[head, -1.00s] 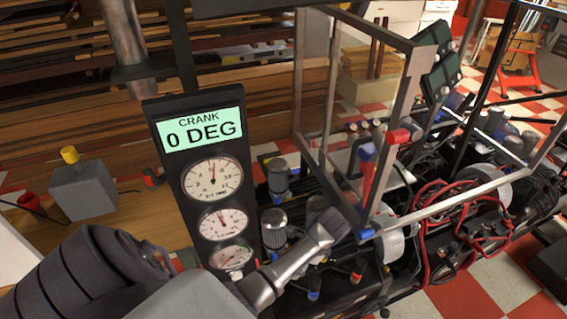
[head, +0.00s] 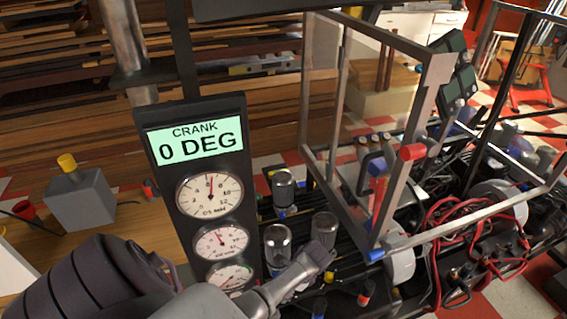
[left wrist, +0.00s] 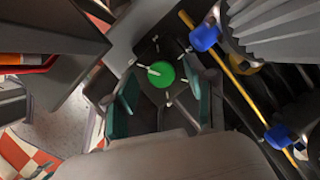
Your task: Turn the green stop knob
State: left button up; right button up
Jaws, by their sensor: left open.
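The green knob (left wrist: 161,74) shows in the left wrist view as a round green disc with a pale pointer at its left edge, on a dark panel. My left gripper (left wrist: 158,80) is open, with its two teal-padded fingers on either side of the knob in that view. I cannot tell whether the fingers touch it. In the head view my left gripper (head: 320,258) points down among the rig's cylinders, and the knob is not visible there. My right gripper is in neither view.
A gauge panel (head: 197,165) reading "CRANK 0 DEG" stands left of my gripper. A metal-framed clear guard (head: 431,100) stands to the right. Grey cylinders (head: 278,245) stand close by. Blue caps (left wrist: 204,37) and a yellow rod (left wrist: 236,78) lie right of the fingers.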

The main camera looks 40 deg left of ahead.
pick_arm(q)
jog(key=shift+s+a+f, duration=0.1)
jog(key=shift+a+f, duration=0.1)
jog(key=shift+f, duration=0.4)
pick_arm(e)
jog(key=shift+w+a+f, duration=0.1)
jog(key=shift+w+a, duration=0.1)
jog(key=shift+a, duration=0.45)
pick_arm(q)
jog(key=shift+c, duration=1.2)
grip_shut()
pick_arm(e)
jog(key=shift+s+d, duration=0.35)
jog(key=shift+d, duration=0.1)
pick_arm(q)
jog(key=shift+r, duration=0.1)
